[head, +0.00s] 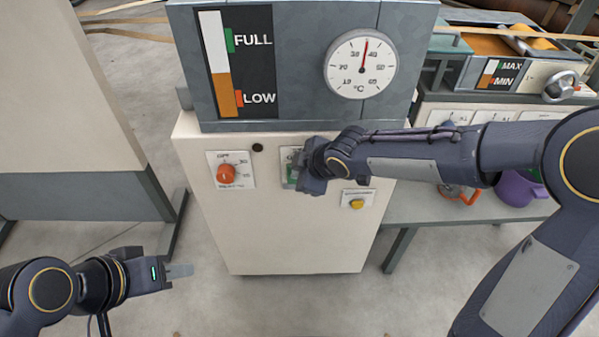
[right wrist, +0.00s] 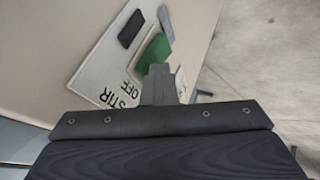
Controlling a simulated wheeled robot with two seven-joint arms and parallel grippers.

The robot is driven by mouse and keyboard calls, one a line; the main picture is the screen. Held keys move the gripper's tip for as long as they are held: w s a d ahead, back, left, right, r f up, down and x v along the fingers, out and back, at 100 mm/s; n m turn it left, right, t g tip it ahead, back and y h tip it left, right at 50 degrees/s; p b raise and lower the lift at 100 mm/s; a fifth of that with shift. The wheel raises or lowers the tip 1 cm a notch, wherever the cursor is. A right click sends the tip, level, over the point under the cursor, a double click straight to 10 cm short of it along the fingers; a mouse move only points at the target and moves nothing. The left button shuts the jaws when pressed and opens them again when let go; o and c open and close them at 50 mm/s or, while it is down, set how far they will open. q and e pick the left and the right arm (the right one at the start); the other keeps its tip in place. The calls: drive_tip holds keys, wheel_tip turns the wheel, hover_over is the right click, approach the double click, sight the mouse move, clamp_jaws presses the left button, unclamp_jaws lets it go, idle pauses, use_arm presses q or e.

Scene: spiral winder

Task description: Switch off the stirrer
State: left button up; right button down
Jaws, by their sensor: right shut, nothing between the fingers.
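The stirrer's white plate (right wrist: 112,72) with the words STIR and OFF is on the front of a cream cabinet. It carries a green block (right wrist: 152,58) and a dark block (right wrist: 130,28). In the head view, only the left part of the plate and some green (head: 291,174) show; my right gripper (head: 308,182) hides the rest. In the right wrist view, the right gripper (right wrist: 158,80) is shut and empty, its tips at the green block's lower edge; I cannot tell if they touch it. My left gripper (head: 178,270) is low at the left, away from the cabinet, its fingers seen edge-on.
A red knob (head: 226,174) is left of the stirrer plate and a yellow button (head: 357,204) lower right. A level gauge and a temperature dial (head: 361,65) sit above. A bench with a purple vessel (head: 516,189) stands at right. The floor before the cabinet is clear.

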use_arm(q)
drive_tip(key=shift+r, duration=0.15)
use_arm(e)
drive_tip(key=shift+r, duration=0.15)
use_arm(q)
drive_tip(key=shift+r+p, duration=0.55)
drive_tip(key=shift+p, duration=0.15)
use_arm(e)
drive_tip(key=shift+r, duration=0.65)
drive_tip(key=shift+s, duration=0.1)
